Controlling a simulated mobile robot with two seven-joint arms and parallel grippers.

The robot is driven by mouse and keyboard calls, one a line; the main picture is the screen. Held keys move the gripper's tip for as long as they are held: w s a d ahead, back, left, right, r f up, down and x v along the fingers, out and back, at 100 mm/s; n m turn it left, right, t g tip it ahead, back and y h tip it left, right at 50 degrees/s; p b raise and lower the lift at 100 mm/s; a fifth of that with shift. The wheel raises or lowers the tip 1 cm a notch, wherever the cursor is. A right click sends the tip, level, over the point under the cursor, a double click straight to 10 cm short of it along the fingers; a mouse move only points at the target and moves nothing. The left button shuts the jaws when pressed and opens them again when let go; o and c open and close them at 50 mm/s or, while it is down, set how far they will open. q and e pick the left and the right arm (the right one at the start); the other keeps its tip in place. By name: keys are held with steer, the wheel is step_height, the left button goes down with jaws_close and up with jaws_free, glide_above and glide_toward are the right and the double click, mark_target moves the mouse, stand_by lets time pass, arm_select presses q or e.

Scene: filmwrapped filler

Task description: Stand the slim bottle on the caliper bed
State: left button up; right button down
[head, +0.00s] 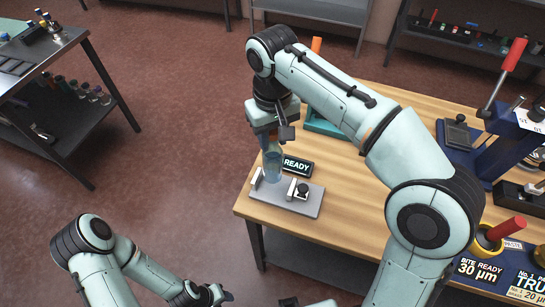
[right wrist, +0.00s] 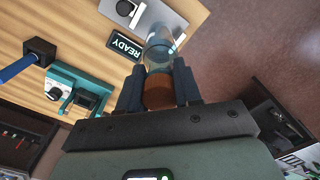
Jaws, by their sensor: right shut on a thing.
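The slim bottle (head: 272,167) is clear and bluish, with a brown cap (right wrist: 158,91) seen in the right wrist view. My right gripper (head: 266,138) is shut on its cap end from above. The bottle looks about upright over the caliper bed (head: 286,204), a grey plate at the table's near left corner. Its lower end shows between the bed's pale upright jaws; I cannot tell whether it touches the plate. In the right wrist view the bottle (right wrist: 160,49) overlaps the bed (right wrist: 155,22). My left gripper (head: 218,294) is low at the bottom edge, away from the table, its opening unclear.
A black READY display (head: 298,166) stands just behind the bed. A teal device (head: 325,124) is farther back, partly hidden by my right arm. A blue press with a red handle (head: 511,55) and tape rolls are at the right. A dark side table (head: 75,75) stands left across open floor.

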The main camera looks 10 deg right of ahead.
mark_target(273, 152)
steer(key=shift+w+f, duration=0.2)
steer(key=shift+f, duration=0.4)
steer(key=shift+w+f, duration=0.15)
steer(key=shift+f, duration=0.45)
steer(key=shift+s+f+b, duration=0.1)
steer(key=shift+f+b, duration=0.5)
steer(key=shift+f, duration=1.3)
arm_select(q)
steer(key=shift+s+f, duration=0.5)
steer(key=shift+f, duration=0.4)
arm_select(e)
steer(key=shift+f, duration=0.2)
arm_select(q)
steer(key=shift+f, duration=0.1)
arm_select(e)
steer(key=c, duration=0.8)
jaws_free()
steer(key=shift+r, duration=0.1)
step_height(273, 152, up, 12)
steer(key=p, duration=0.3)
steer(key=shift+r, duration=0.1)
arm_select(q)
steer(key=w+r, duration=0.3)
steer(key=r, duration=0.1)
steer(key=shift+w+r, duration=0.25)
steer(key=shift+w, duration=0.1)
